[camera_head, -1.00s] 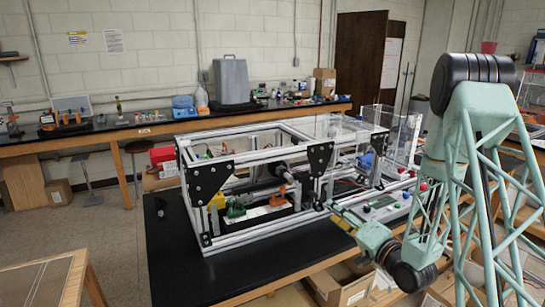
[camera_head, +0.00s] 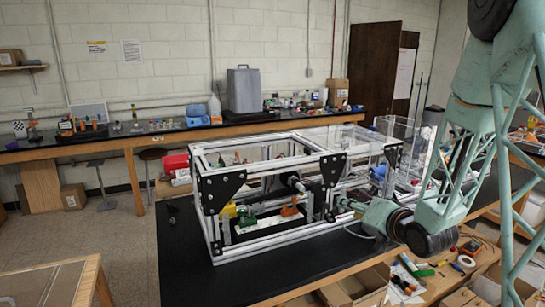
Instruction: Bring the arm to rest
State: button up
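My arm, pale green with dark joints, comes in from the upper right. Its wrist lies low over the right end of the black bench, beside the aluminium extrusion frame (camera_head: 265,243). The tip of my gripper (camera_head: 346,204) points left toward the frame's right front corner. It is too small and merged with the background to tell whether its fingers are open or whether it touches the frame. No held object can be made out. The frame has black corner plates and holds green, yellow and orange parts inside.
The black bench top (camera_head: 190,270) is clear at the left front. Open cardboard boxes (camera_head: 345,287) and loose tools (camera_head: 445,268) lie below at the lower right. A clear box (camera_head: 400,130) stands behind the frame. A long back bench (camera_head: 100,145) runs along the wall.

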jog(key=s+d+r+n+g+h, duration=0.1)
jog(key=s+r+g+h, duration=0.1)
jog(key=s+r, duration=0.65)
jog(key=s+d+r+n+g+h, duration=0.1)
jog(key=s+r+g+h, duration=0.3)
jog(key=s, duration=0.8)
jog(key=s+a+r+n+g, duration=0.1)
jog(key=s+a, duration=0.1)
jog(key=s, duration=0.9)
jog(key=s+a+r+g+y, duration=0.1)
jog(key=s+a+r, duration=0.1)
jog(key=s, duration=1)
jog(key=s+a+r+n+g+y, duration=0.1)
jog(key=s+a, duration=0.3)
jog(key=s, duration=0.8)
jog(key=shift+r+n, duration=0.3)
jog(key=shift+w, duration=0.1)
jog(key=shift+c, duration=0.4)
